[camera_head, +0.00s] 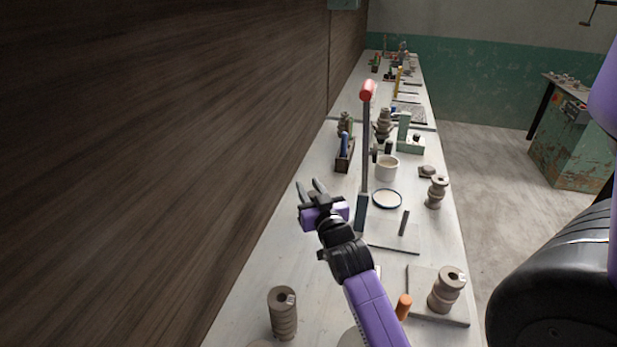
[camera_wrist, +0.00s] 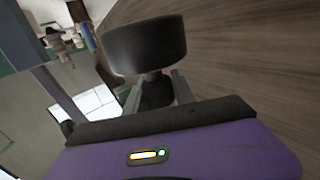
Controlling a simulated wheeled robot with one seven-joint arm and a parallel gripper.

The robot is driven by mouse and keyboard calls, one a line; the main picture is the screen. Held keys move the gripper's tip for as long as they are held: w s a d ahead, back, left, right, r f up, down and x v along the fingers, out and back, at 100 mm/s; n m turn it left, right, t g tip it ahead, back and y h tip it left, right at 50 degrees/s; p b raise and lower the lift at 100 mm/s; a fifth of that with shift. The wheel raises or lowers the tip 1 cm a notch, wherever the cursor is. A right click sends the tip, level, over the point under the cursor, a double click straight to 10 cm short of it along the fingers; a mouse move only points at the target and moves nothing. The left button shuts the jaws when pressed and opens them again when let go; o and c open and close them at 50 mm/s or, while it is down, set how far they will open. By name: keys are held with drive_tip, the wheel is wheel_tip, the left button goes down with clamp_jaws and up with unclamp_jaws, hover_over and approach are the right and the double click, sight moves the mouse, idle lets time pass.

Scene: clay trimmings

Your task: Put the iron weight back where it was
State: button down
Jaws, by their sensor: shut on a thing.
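The iron weight (camera_wrist: 146,45) is a dark, squat cylinder with a narrow neck, seen in the wrist view. My gripper (camera_wrist: 157,88) is shut on its narrow neck or knob, between the two fingers, with the broad body beyond the fingertips. In the head view my gripper (camera_head: 310,187) is over the left side of the long bench, close to the brown wall. I cannot make out the weight clearly in that view. Whether it touches anything is hard to tell.
A lever with a red grip (camera_head: 368,91) stands upright just right of my gripper. Ribbed clay pieces (camera_head: 282,313) (camera_head: 447,289) and an orange cylinder (camera_head: 404,306) stand nearer.

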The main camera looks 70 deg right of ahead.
wheel_tip(320, 180, down, 12)
drive_tip(key=shift+r, duration=0.2)
idle(0.4)
drive_tip(key=shift+f+b, duration=0.7)
drive_tip(key=shift+b, duration=0.15)
drive_tip(key=c, duration=1.1)
unclamp_jaws()
drive_tip(key=shift+s+a+f, duration=0.15)
drive_tip(key=shift+f, duration=0.25)
drive_tip(key=shift+o, duration=0.2)
drive_tip(key=shift+r, duration=0.1)
drive_tip(key=r+p+v, duration=0.1)
drive_tip(key=p+v, duration=0.1)
drive_tip(key=v, duration=0.5)
drive_tip(key=shift+r, duration=0.25)
